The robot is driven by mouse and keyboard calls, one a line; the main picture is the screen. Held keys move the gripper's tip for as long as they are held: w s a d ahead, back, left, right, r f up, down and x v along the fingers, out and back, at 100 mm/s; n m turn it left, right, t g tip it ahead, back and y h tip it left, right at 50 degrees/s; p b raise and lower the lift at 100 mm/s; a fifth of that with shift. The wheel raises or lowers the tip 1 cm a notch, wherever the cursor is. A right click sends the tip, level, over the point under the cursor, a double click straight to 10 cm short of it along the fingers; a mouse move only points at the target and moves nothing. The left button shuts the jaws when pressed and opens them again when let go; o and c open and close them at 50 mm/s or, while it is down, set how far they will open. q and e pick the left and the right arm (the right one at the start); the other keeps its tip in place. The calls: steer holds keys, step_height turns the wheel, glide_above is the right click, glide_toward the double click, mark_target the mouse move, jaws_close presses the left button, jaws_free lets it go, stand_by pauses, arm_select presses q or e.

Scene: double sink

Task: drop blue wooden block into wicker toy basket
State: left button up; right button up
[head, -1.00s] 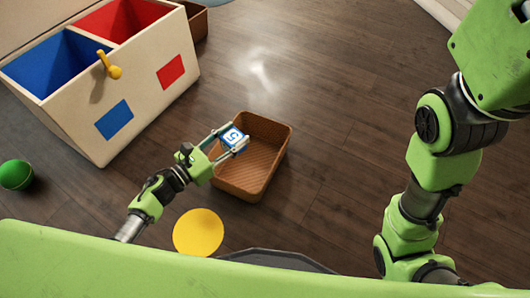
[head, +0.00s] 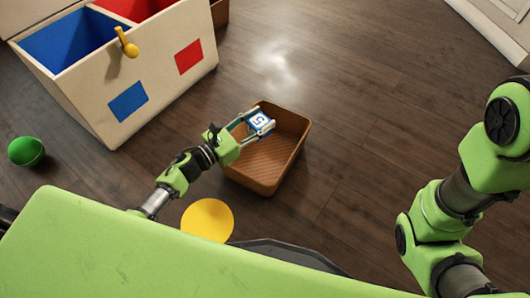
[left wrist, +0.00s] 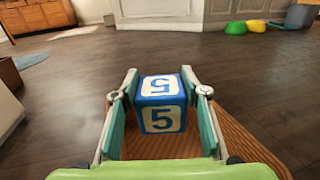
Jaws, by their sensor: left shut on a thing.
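The blue wooden block (head: 257,121), with white faces marked 5, is held between the fingers of my left gripper (head: 255,126). It also shows in the left wrist view (left wrist: 161,104), between the two finger pads. The wicker toy basket (head: 291,167) is brown, open-topped and stands on the floor. My left gripper and the block are above the left back part of the basket in the head view. In the left wrist view the basket's woven inside (left wrist: 245,150) shows beneath the block. My right arm is at the right of the head view, but its gripper is outside the picture.
A white toy chest (head: 85,95) with blue and red compartments stands at upper left. A green ball (head: 26,151) lies at the left, and a yellow disc (head: 207,219) lies near my base. A second brown basket (head: 220,12) is partly visible behind the chest. Floor right of the basket is clear.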

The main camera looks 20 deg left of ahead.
arm_select(q)
steer(key=o, duration=1.2)
steer(key=shift+s+a, duration=0.15)
steer(key=shift+s, duration=0.15)
steer(key=v, duration=1.1)
steer(key=shift+s+a, duration=0.1)
